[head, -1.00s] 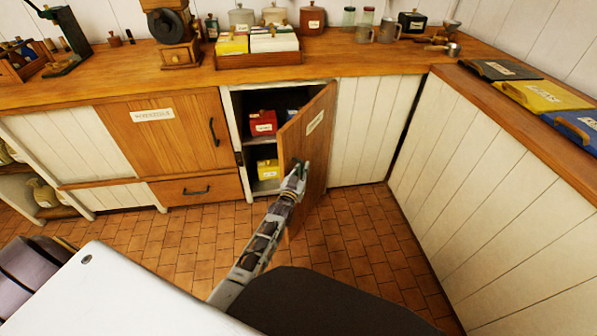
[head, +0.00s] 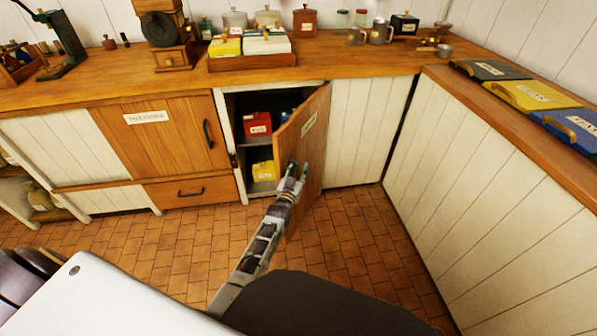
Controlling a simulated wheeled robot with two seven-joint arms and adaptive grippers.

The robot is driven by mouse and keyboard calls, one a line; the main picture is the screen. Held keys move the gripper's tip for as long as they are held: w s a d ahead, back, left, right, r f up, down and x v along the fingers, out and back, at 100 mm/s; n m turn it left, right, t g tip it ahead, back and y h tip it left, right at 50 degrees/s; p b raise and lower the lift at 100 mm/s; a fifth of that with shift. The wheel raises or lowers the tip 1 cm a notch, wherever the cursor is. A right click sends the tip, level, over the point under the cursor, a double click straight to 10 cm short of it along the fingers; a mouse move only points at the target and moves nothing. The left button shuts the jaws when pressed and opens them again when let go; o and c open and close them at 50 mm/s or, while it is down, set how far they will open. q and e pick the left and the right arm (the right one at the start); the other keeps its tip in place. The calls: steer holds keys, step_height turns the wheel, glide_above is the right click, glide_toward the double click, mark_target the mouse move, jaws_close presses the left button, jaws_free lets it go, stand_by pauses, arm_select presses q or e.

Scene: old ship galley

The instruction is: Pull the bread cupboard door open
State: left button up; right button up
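The wooden cupboard door (head: 312,150) with a small pale label stands partly open. It is hinged on its right side and its free edge swings out towards me. The label is too small to read surely. My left gripper (head: 293,174) is at the door's outer face near the free edge, at about mid-height. Its fingers seem to touch the door there. The handle is hidden behind them, and I cannot tell whether they are closed on it. My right gripper is not in view.
Inside the cupboard are a red box (head: 258,124) and a yellow box (head: 264,171) on shelves. A closed wooden door (head: 170,150) with a black handle is to the left. A white-panelled counter side (head: 480,190) bounds the right. Tiled floor (head: 350,235) is free below the door.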

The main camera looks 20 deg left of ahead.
arm_select(q)
steer(key=shift+s+f, duration=0.1)
steer(key=shift+s, duration=0.35)
steer(key=s, duration=1.1)
steer(key=shift+d, duration=0.45)
steer(key=shift+c, duration=0.4)
